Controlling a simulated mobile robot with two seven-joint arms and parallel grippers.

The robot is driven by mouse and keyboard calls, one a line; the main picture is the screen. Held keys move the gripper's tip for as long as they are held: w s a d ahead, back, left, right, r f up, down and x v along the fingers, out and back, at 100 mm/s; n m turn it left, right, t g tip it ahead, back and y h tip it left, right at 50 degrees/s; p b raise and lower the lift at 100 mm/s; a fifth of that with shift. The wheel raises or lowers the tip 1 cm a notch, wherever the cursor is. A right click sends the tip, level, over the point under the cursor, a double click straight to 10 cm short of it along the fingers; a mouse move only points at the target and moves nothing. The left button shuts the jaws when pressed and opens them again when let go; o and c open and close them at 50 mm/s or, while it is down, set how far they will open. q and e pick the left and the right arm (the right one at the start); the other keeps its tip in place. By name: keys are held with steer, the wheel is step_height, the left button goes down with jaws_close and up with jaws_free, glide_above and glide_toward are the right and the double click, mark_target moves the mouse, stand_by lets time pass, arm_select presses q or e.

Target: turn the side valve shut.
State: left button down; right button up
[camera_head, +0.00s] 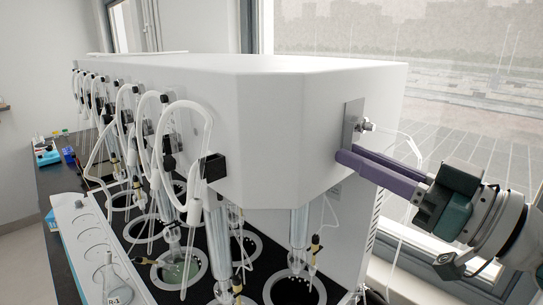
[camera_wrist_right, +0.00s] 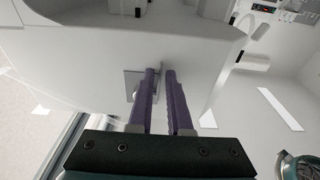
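The side valve (camera_head: 367,125) is a small metal fitting on a grey plate (camera_head: 352,122) on the right end of the white distiller housing. A thin clear tube runs from it to the right. My right gripper (camera_head: 348,155), with long purple fingers, points at the housing just below the valve. In the right wrist view the fingertips (camera_wrist_right: 160,73) are beside the plate (camera_wrist_right: 130,82), and the valve is partly hidden by a finger. A narrow gap shows between the fingers, with nothing seen in it. I cannot tell if the fingers touch the housing. My left gripper is not in view.
The white distiller housing (camera_head: 290,100) fills the middle. Glass condensers, tubes and round heater wells (camera_head: 180,270) line its front. A flask (camera_head: 108,280) stands at the lower left. A window sill (camera_head: 430,275) is on the right, below my right arm.

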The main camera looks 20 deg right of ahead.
steer(key=shift+o, duration=1.1)
steer(key=b+v, duration=0.2)
steer(key=v, duration=0.8)
